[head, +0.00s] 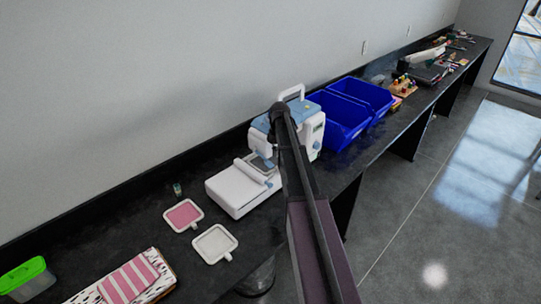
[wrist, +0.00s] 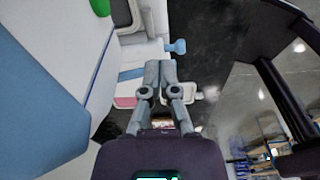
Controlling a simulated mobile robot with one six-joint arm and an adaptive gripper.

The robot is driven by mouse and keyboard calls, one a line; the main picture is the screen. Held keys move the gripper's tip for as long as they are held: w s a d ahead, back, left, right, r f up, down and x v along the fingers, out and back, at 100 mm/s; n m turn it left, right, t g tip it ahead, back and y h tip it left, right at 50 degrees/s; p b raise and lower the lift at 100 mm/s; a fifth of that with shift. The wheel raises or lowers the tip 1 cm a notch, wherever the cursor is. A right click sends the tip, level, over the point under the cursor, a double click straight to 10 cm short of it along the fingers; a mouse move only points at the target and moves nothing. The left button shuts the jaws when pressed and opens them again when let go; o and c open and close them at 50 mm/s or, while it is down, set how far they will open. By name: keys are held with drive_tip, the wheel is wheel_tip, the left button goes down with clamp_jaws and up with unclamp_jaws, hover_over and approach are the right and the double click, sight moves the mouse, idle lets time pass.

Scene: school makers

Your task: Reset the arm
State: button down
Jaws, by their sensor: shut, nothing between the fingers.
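My arm (head: 310,215) reaches up from the lower right of the head view and bends at an elbow in front of a white and light-blue machine (head: 305,125). My gripper is hidden behind the arm or the machine in the head view. In the wrist view my gripper (wrist: 159,68) is shut and empty. Its grey fingers touch each other close beside the machine's white and blue side (wrist: 45,90), above the dark worktop (wrist: 210,35).
Blue bins (head: 340,120) stand right of the machine. Open floor (head: 440,220) lies at the right.

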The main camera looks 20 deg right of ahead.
idle(0.4)
drive_tip(key=shift+s+a, duration=0.1)
drive_tip(key=s+a+m+h, duration=0.1)
drive_tip(key=s+a+m, duration=2)
drive_tip(key=s+a, duration=0.3)
drive_tip(key=s, duration=0.2)
drive_tip(key=shift+s+a, duration=0.25)
drive_tip(key=shift+s, duration=0.05)
